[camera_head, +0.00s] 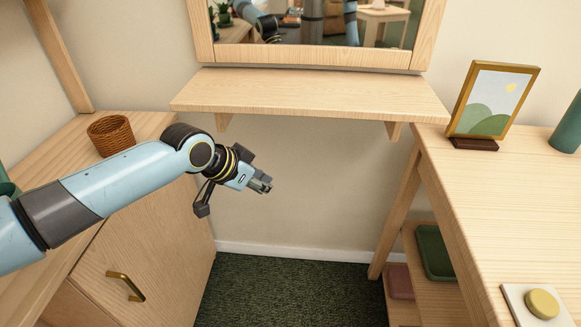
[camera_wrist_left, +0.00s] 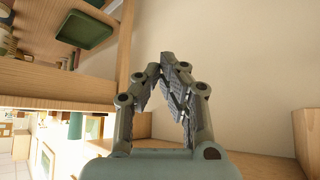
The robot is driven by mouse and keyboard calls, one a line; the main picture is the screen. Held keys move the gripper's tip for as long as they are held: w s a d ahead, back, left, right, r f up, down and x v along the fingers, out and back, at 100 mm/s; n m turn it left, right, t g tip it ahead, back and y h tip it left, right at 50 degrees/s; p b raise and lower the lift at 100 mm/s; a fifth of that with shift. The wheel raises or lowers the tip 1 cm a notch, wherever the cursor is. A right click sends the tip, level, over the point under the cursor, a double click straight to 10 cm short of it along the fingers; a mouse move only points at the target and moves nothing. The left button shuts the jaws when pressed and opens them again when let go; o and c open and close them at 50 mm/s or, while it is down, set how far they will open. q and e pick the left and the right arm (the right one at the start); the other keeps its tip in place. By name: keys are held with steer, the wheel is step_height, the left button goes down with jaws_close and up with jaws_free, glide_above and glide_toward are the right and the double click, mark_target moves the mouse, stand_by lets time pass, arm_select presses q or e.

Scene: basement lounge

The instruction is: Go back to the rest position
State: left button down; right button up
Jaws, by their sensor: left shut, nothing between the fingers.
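My left gripper (camera_head: 262,184) is on the blue arm that comes in from the left in the head view. It hangs in free air below the wooden wall shelf (camera_head: 300,88), in the gap between the cabinet and the table. In the left wrist view its fingers (camera_wrist_left: 168,62) meet at the tips, with nothing between them. It touches nothing that I can see. My right gripper does not show in either view.
A wooden cabinet (camera_head: 150,255) with a wicker basket (camera_head: 111,135) on top stands at left. A wooden table (camera_head: 510,190) at right carries a picture frame (camera_head: 493,100) and a green cylinder (camera_head: 568,128). A mirror (camera_head: 318,55) hangs above the shelf. Dark green carpet (camera_head: 285,292) is clear between them.

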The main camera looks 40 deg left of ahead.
arm_select(q)
steer(key=w+n+y+b, duration=0.1)
steer(key=w+n+b, duration=0.1)
steer(key=w, duration=0.4)
steer(key=s+d+f+n+g, duration=0.1)
steer(key=s+d+f+g, duration=0.15)
steer(key=s+f, duration=1.1)
steer(key=s+f+g, duration=0.1)
steer(key=s+f, duration=0.6)
steer(key=s, duration=0.4)
steer(key=s+d+f+g+y, duration=0.1)
steer(key=s+f+g, duration=0.1)
steer(key=s+f, duration=0.5)
steer(key=s+d+f+m+g, duration=0.1)
steer(key=s+f, duration=0.7)
steer(key=s, duration=0.8)
steer(key=shift+s+d+b, duration=0.2)
steer(key=shift+s+b, duration=0.05)
steer(key=shift+b, duration=0.15)
